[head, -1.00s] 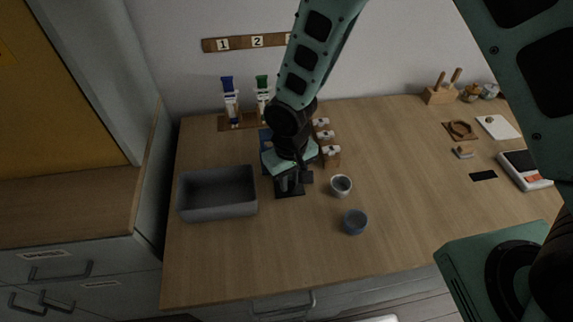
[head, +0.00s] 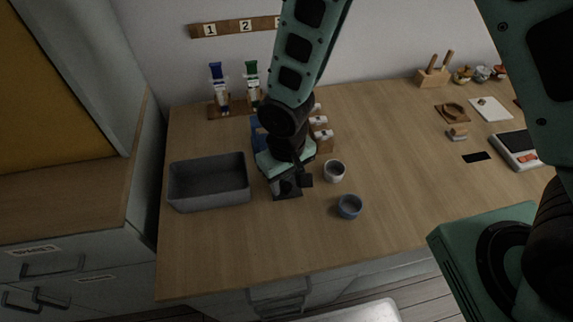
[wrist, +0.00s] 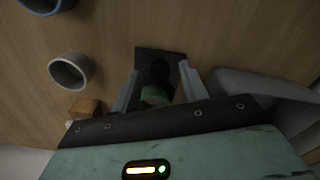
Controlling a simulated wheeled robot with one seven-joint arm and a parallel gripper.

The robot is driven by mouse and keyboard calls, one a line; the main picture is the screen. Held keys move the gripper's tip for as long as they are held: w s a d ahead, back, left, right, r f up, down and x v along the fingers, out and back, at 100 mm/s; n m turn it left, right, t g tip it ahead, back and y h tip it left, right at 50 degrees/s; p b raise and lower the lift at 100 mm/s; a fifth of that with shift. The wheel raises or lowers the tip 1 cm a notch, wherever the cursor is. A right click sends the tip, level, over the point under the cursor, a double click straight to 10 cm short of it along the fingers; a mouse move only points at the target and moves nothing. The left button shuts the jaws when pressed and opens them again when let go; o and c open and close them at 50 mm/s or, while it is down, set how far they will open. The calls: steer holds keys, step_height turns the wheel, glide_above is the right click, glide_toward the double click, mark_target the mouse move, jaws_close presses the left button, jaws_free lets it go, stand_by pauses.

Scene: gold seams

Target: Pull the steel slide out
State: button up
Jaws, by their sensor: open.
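A dark square plate (head: 288,195), probably the steel slide, lies at bench level towards the front, right of the grey tray. A blue part (head: 258,133) shows behind my arm; my arm hides whether the plate joins it. My gripper (head: 290,184) points down over the plate. In the wrist view my gripper (wrist: 160,88) has its two fingers apart, over the dark plate (wrist: 150,58). A dark upright piece with a greenish part (wrist: 155,94) shows between the fingers; I cannot tell whether they touch it.
The grey tray (head: 170,190) stands close on the left. A white cup (head: 334,172) and a blue-grey cup (head: 349,207) stand on the right. Small wooden blocks with white tops (head: 322,136) stand behind. The front of the wooden bench (head: 230,250) is clear.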

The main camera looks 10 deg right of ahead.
step_height(320, 180, up, 17)
steer(key=shift+r, duration=0.15)
stand_by(0.6)
steer(key=s+d+r+n, duration=0.1)
steer(key=s+d, duration=0.2)
steer(key=s, duration=0.4)
steer(key=s+d+r+n, duration=0.2)
steer(key=s+d, duration=0.1)
steer(key=s, duration=0.3)
steer(key=shift+s+d+y, duration=0.15)
steer(key=shift+s+y, duration=0.15)
steer(key=shift+s, duration=0.1)
